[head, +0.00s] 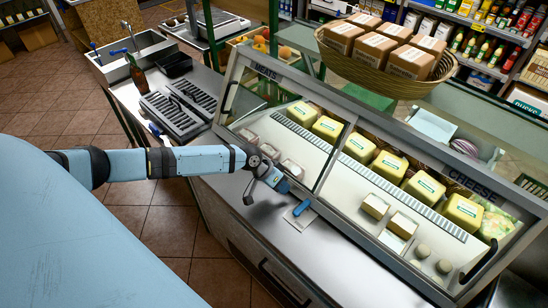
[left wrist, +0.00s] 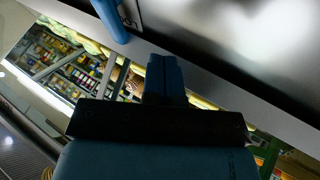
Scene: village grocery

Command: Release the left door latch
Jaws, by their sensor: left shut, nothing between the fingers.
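The left door latch (head: 302,207) is a small blue lever on a pale plate at the lower edge of the glass display case. In the left wrist view, the blue latch (left wrist: 110,20) stands at the top, with a lettered plate beside it. My left gripper (head: 282,186) is just up and left of the latch in the head view. Its fingers (left wrist: 165,72) are shut and empty, and a gap shows between them and the latch in the left wrist view. The left glass door (head: 285,130) fronts the case. My right gripper is out of view.
Yellow cheese blocks (head: 388,167) and small packs stand inside the case. A wicker basket of brown boxes (head: 385,80) is on top. A dark handle (head: 285,285) is on the counter front. A bottle (head: 137,75) and grey trays (head: 178,110) lie left. Metal counter beside the latch is clear.

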